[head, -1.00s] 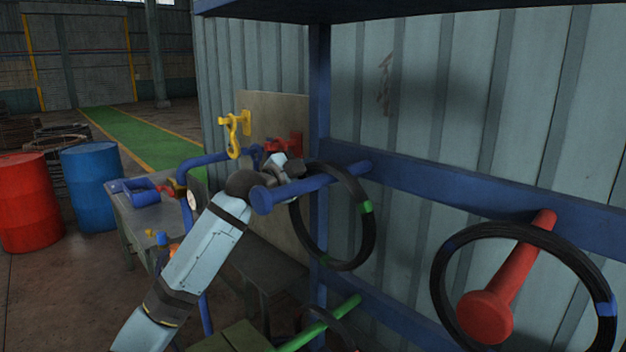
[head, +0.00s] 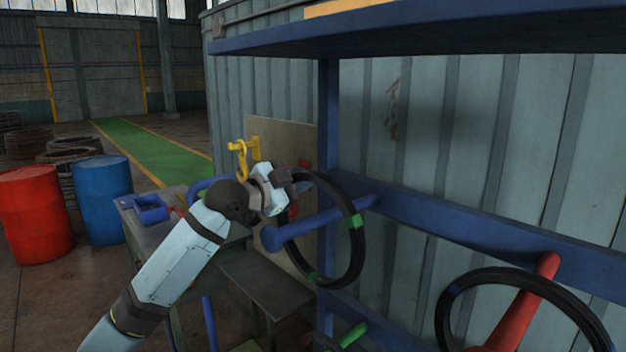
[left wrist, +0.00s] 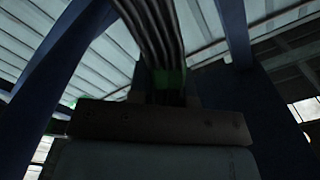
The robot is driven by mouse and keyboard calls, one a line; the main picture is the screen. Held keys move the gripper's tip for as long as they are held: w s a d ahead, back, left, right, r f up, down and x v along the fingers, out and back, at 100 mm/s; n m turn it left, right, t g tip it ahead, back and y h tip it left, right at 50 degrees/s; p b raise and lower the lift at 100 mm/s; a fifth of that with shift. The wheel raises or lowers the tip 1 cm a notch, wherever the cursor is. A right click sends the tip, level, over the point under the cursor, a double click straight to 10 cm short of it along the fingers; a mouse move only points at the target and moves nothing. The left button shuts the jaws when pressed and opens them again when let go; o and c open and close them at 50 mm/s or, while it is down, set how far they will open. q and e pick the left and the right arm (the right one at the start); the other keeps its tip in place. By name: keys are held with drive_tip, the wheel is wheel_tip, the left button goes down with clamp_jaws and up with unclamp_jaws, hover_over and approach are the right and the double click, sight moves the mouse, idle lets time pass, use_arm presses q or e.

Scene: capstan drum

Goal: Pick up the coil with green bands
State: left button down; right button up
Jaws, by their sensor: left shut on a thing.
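The coil with green bands (head: 355,254) is a black ring around the blue peg (head: 318,229) in the head view. Green bands show at its right side and at its bottom. My left gripper (head: 296,184) is shut on the coil's upper left part, above the peg. In the left wrist view the coil's black strands (left wrist: 152,32) run up from the jaws, with a green band close to them. The peg still passes through the ring. My right gripper is not in view.
A green peg (head: 352,335) is below. A blue shelf (head: 430,42) is overhead. A yellow hook (head: 240,160) and a grey bench (head: 262,285) are behind my arm.

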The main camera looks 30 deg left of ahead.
use_arm(q)
drive_tip(key=b+v, duration=0.4)
drive_tip(key=v, duration=0.8)
drive_tip(key=shift+s, duration=0.2)
drive_tip(key=shift+w+a, duration=0.1)
drive_tip(key=shift+a, duration=0.1)
